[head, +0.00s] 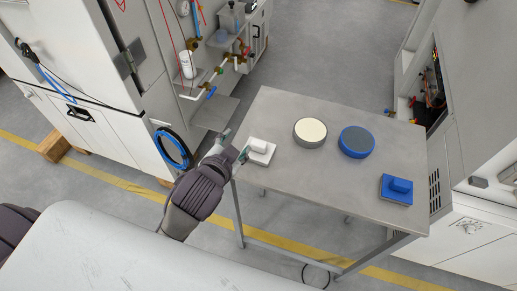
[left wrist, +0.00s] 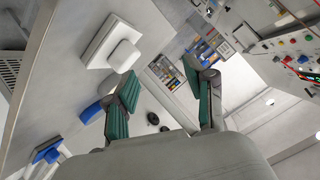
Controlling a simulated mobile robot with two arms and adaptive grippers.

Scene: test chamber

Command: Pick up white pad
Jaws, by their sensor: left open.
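The white pad (head: 262,153) is a flat white square with a raised white block on top. It lies at the left corner of the metal table (head: 275,112). My left gripper (head: 235,146) is open just left of the pad, its fingers at the table's edge. In the left wrist view the pad (left wrist: 98,47) shows at upper left, beyond the green-padded fingers of my left gripper (left wrist: 158,80). Nothing is between the fingers, and whether a finger touches the pad cannot be told. My right gripper is not in view.
A round cream-topped pad (head: 310,131), a round blue pad (head: 356,142) and a square blue pad (head: 396,190) with a raised block lie further right on the table. White cabinets (head: 110,112) stand at left, with a coiled blue hose (head: 173,148). The table's middle front is clear.

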